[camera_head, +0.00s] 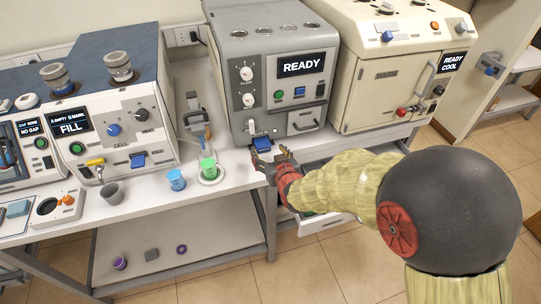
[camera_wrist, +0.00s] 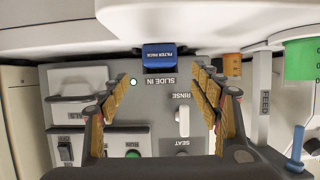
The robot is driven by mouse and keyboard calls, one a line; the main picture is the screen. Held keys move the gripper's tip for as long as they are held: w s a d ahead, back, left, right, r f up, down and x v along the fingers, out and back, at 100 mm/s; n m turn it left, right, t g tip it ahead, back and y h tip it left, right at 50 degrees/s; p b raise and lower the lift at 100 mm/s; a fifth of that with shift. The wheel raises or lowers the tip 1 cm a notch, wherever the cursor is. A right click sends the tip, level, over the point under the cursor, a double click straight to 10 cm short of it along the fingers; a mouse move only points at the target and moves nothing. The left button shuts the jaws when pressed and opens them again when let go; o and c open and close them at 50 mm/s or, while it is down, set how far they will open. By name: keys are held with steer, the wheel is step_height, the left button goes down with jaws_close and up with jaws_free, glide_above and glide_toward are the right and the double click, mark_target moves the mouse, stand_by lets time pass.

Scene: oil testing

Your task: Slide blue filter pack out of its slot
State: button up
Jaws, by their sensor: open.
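The blue filter pack (camera_head: 262,143) sits at the lower front of the grey machine (camera_head: 235,75), whose screen reads READY. In the wrist view, which is upside down, the blue filter pack (camera_wrist: 159,56) protrudes from the panel beside the words SLIDE IN. My gripper (camera_head: 271,160) is in front of this machine, close to the pack. In the wrist view my gripper (camera_wrist: 163,80) is open and empty, its fingers spread to either side of the pack's line. The pack appears to lie just beyond the fingertips. Its inner part is hidden in the slot.
A green cup (camera_head: 208,168) on a white dish and a blue cup (camera_head: 176,180) stand on the bench left of my gripper. A cream machine (camera_head: 385,85) is at the right. An open drawer (camera_head: 325,224) juts out below the bench, under my arm.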

mark_target(264, 146)
steer(key=b+x, duration=0.1)
steer(key=x, duration=0.5)
steer(key=shift+c, duration=0.9)
steer(key=shift+s, duration=0.1)
steer(key=c, duration=1.1)
steer(key=shift+c, duration=0.4)
steer(key=shift+s+d, duration=0.1)
